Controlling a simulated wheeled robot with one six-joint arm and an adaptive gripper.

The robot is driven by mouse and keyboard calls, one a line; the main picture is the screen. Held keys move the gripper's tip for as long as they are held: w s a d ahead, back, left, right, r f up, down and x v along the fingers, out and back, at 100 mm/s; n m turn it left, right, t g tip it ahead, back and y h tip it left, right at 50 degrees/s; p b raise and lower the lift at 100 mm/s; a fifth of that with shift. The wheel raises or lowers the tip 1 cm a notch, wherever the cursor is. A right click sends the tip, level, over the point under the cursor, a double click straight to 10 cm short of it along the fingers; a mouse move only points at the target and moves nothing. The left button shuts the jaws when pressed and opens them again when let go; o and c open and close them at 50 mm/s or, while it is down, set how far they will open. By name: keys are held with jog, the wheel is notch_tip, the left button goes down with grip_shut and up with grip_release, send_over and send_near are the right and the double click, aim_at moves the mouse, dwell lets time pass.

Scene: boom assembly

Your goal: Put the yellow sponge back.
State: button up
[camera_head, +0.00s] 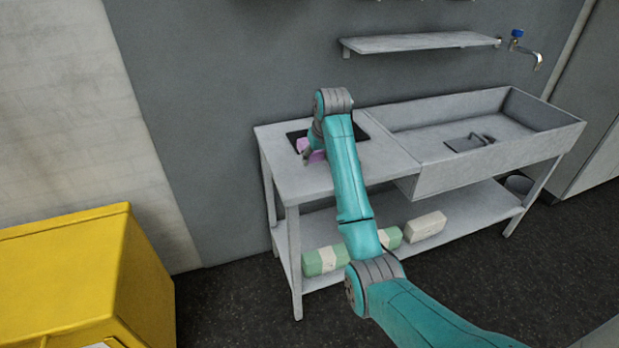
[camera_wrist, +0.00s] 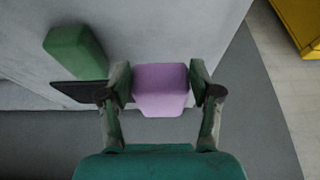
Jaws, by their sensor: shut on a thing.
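I see no yellow sponge in either view. My gripper (camera_wrist: 160,85) is shut on a pink-purple sponge (camera_wrist: 161,88), with one finger on each side of it in the wrist view. In the head view the pink-purple sponge (camera_head: 317,156) shows partly behind my gripper (camera_head: 309,150), over the left end of the metal sink table (camera_head: 285,172). A green block, like a sponge (camera_wrist: 75,52), is left of the held sponge in the wrist view, by a dark mat (camera_wrist: 75,91). The dark mat (camera_head: 294,134) is largely covered by my arm in the head view.
A sink basin (camera_head: 425,152) with a dark item (camera_head: 468,143) takes the table's right side. A wall shelf (camera_head: 415,43) and a tap (camera_head: 530,52) are above. Green-and-white packs (camera_head: 322,261) and a pale block (camera_head: 425,226) lie on the lower shelf. A yellow cabinet (camera_head: 70,270) stands left.

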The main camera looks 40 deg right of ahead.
aim_at(315, 181)
jog(key=shift+f, duration=3.5)
jog(key=o, duration=1)
jog(key=shift+f, duration=0.15)
